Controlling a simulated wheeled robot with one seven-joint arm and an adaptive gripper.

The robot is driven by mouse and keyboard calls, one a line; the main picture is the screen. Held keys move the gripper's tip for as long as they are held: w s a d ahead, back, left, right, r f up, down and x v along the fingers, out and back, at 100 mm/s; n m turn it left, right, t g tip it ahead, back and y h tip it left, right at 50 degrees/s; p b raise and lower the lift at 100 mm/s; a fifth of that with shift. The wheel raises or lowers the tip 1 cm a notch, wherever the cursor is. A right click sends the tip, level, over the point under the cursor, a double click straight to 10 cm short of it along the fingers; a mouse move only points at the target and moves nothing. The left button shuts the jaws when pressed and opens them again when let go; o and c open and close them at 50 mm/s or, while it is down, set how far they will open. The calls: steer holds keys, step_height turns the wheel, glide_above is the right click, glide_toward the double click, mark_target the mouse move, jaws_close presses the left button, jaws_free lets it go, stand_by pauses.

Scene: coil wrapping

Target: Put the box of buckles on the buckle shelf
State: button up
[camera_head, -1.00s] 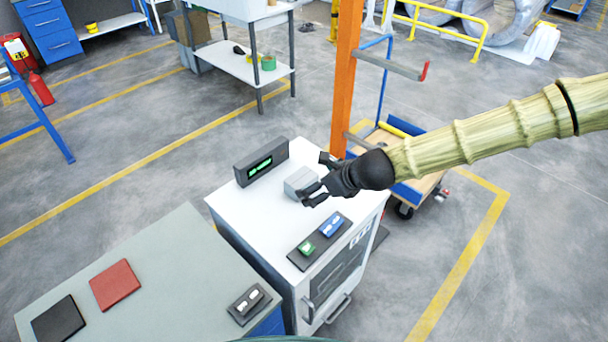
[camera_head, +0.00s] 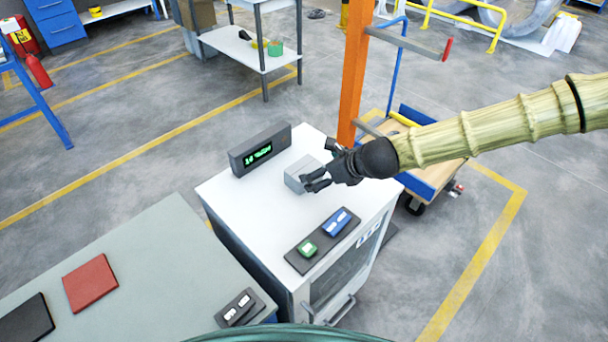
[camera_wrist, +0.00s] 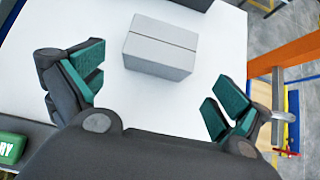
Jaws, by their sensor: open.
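A small light grey box (camera_head: 300,172) with a seam across its lid sits on the white top of a cabinet (camera_head: 250,205). In the wrist view the box (camera_wrist: 160,48) lies ahead of my fingers, a little beyond their tips and between their lines. My gripper (camera_head: 322,165) is open and empty, with its fingers pointing at the box from the right. In the wrist view its green-padded fingers (camera_wrist: 155,90) are spread wide. I cannot tell for sure which thing is the buckle shelf.
A display with green text (camera_head: 260,150) stands behind the box. A dark panel with green and blue buttons (camera_head: 322,240) lies at the cabinet's front. An orange post (camera_head: 354,75) and a cart (camera_head: 432,172) stand right. A grey-green table (camera_head: 150,265) is at lower left.

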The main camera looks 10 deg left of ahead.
mark_target(304, 167)
steer(key=shift+p+x, duration=1.35)
steer(key=shift+x, duration=3.45)
steer(key=shift+a+r, duration=0.1)
steer(key=shift+a, duration=0.05)
steer(key=c, duration=1.3)
steer(key=shift+o, duration=0.2)
steer(key=shift+r, duration=0.1)
steer(key=shift+r+b, duration=1)
steer(key=shift+r, duration=3.9)
